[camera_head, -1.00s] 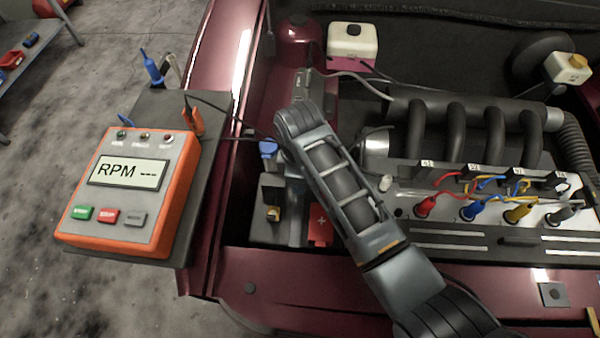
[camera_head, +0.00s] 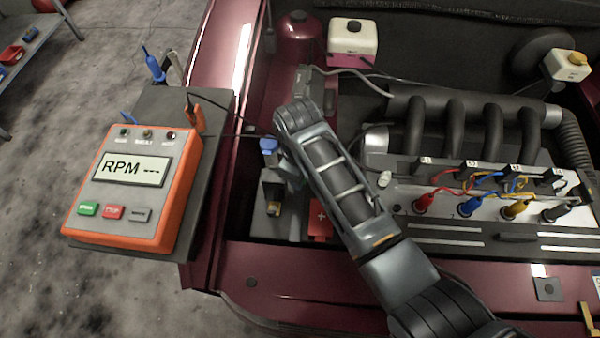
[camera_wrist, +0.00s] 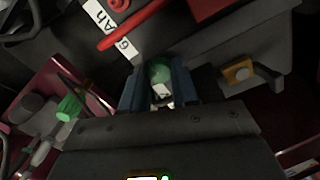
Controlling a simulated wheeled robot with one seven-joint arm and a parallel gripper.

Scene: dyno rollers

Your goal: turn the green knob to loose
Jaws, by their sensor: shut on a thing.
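The green knob (camera_wrist: 159,71) is between the two blue-grey fingers of my gripper (camera_wrist: 160,88) in the wrist view, with a pale patch on its near side. My gripper is shut on it, and the fingers cover its sides. The knob sits beside a dark battery (camera_wrist: 195,45) with a white label and red parts. In the head view my arm reaches over the battery area at the left of the engine bay; the knob is hidden there. Its tight or loose marking cannot be read.
An orange RPM meter (camera_head: 135,190) stands on a dark board left of the bay. A red battery part (camera_head: 320,218) and the engine with coloured plug leads (camera_head: 470,208) are close to my arm. The wrist view also shows another green piece (camera_wrist: 69,107) and a yellow piece (camera_wrist: 238,72).

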